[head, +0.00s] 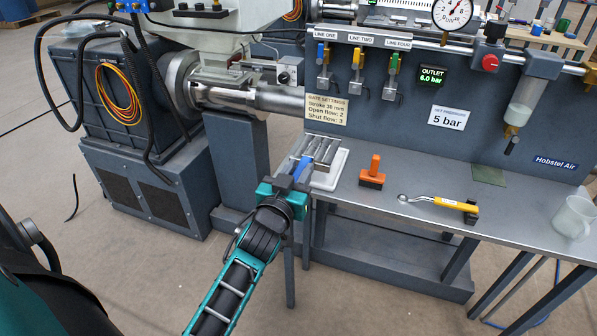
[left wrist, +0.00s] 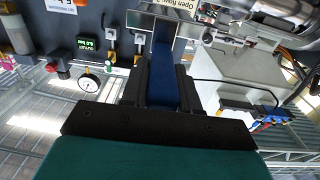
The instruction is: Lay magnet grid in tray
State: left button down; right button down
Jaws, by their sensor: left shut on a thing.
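The magnet grid (head: 322,148) has several silver bars and a blue handle (head: 304,167). It is over the white tray (head: 342,163) at the left end of the grey bench. I cannot tell whether the bars touch the tray floor or hang just above it. My left gripper (head: 297,180) is shut on the blue handle at the tray's near left side. In the left wrist view the handle (left wrist: 162,80) sits between the two dark fingers, and the bars' end is partly cut off at the top. My right gripper is not in view.
An orange-handled brush (head: 373,174) stands right of the tray. The panel with valves and gauge rises behind. The bench between the tools is bare.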

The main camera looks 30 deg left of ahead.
pick_arm(q)
jog(key=shift+r, duration=0.15)
jog(key=shift+w+f, duration=0.2)
jog(key=shift+f, duration=0.05)
jog(key=shift+w+a+f+b, duration=0.2)
jog(key=shift+w+f+b, duration=0.5)
jog(key=shift+w+b, duration=0.15)
jog(key=shift+w+a+f+b, duration=0.2)
jog(key=shift+w+f+b, duration=0.5)
jog(key=shift+w, duration=0.25)
notch_tip(320, 180, down, 3)
jog(key=shift+b, duration=0.95)
jog(key=shift+f, duration=0.35)
